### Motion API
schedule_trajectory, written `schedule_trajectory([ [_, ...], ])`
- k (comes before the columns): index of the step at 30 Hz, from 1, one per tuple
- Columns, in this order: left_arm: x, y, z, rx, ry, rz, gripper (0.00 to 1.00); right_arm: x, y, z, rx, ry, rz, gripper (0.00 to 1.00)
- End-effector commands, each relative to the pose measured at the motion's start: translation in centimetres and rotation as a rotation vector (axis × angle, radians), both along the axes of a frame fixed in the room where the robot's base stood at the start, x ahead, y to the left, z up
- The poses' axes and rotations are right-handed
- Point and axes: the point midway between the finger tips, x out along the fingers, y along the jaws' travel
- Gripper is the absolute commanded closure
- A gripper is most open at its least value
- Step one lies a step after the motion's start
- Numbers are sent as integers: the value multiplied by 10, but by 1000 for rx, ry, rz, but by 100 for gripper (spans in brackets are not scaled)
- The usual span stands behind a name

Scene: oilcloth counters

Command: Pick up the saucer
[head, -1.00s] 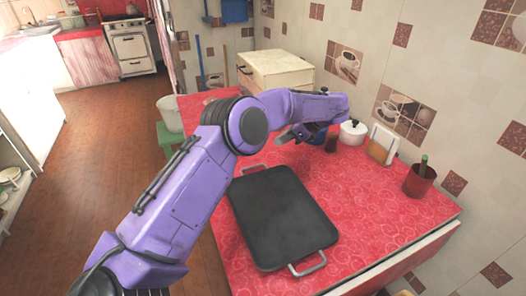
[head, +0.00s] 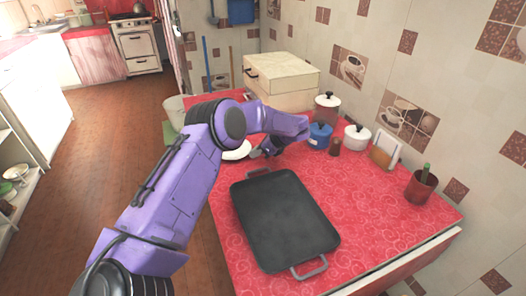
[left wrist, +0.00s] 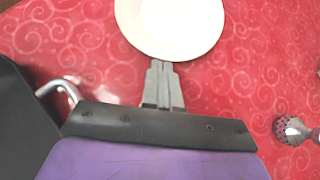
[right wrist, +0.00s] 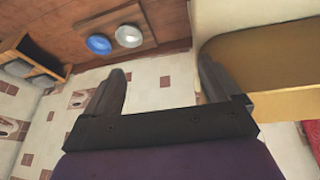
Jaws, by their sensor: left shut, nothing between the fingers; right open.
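The saucer (left wrist: 170,25) is a white round dish on the red patterned counter, cut off by the top edge of the left wrist view. In the head view the saucer (head: 237,151) shows partly, behind my left arm. My left gripper (left wrist: 162,68) is shut and empty, its fingertips close to the saucer's near rim; I cannot tell whether they touch it. In the head view the left gripper (head: 262,152) is low over the counter, right of the saucer. My right gripper (right wrist: 160,80) is open and empty, away from the counter; it is outside the head view.
A black tray (head: 285,220) with metal handles lies in front of the left gripper. A cream box (head: 282,75) stands at the back.

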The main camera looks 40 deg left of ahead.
Motion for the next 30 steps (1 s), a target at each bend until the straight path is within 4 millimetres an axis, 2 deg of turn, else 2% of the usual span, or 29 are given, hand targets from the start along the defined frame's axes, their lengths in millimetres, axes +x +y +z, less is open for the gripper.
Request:
schedule_trajectory([
  [8,0,1,-1,0,-1,1,100,0,0,-1,0,0,0,10],
  [11,-3,10,-3,-2,-1,4,100,0,0,-7,0,0,0,10],
  [14,-10,31,-7,-4,-2,6,100,0,0,-20,0,0,0,10],
  [24,-41,126,-7,-4,-2,5,100,0,0,-62,0,0,0,10],
  [30,-50,157,-3,-1,0,2,100,0,0,-71,0,0,0,10],
])
